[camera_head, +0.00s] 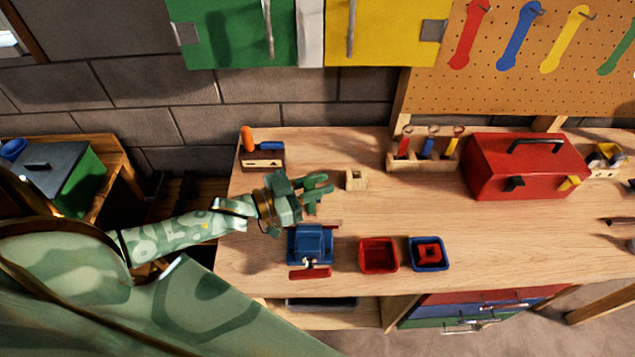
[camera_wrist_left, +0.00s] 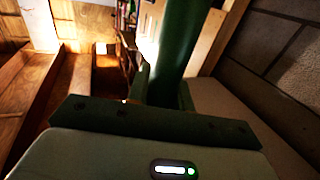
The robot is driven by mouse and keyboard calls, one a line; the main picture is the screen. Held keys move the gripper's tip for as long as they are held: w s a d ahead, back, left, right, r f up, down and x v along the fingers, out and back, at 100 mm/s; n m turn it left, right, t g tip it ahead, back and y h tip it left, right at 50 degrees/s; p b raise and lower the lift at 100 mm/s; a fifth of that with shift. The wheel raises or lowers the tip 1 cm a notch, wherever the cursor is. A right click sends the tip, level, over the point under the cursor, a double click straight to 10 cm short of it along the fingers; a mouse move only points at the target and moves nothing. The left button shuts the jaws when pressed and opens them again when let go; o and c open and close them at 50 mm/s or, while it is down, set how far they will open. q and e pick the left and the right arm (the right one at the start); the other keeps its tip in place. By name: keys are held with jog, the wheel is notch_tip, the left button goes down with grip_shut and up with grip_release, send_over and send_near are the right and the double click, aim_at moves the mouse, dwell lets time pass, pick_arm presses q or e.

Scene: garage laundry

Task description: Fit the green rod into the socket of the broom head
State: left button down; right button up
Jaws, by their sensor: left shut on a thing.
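My left gripper (camera_head: 316,189) hangs over the bench, above and behind the blue vise. It is shut on the green rod (camera_wrist_left: 178,45), which rises between the fingers in the left wrist view. In the head view the rod cannot be told apart from my green fingers. A small pale wooden block (camera_head: 356,180) with an opening stands on the bench just right of the gripper, apart from it. It may be the broom head, but I cannot tell for sure. My right gripper is not in view.
The blue vise (camera_head: 310,243) with red parts stands at the bench's front edge. A red bin (camera_head: 378,242) and a blue bin (camera_head: 414,257) are to its right. A tool rack (camera_head: 424,162) and a red toolbox (camera_head: 500,180) stand behind. The bench centre (camera_head: 400,205) is clear.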

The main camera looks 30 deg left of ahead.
pick_arm(q)
jog(key=shift+f, duration=0.25)
jog(key=c, duration=1.1)
grip_release()
jog(key=shift+c, duration=0.2)
jog(key=b+v, duration=0.1)
jog(key=v, duration=1.5)
jog(key=shift+s+a, duration=0.1)
jog(key=shift+s, duration=0.05)
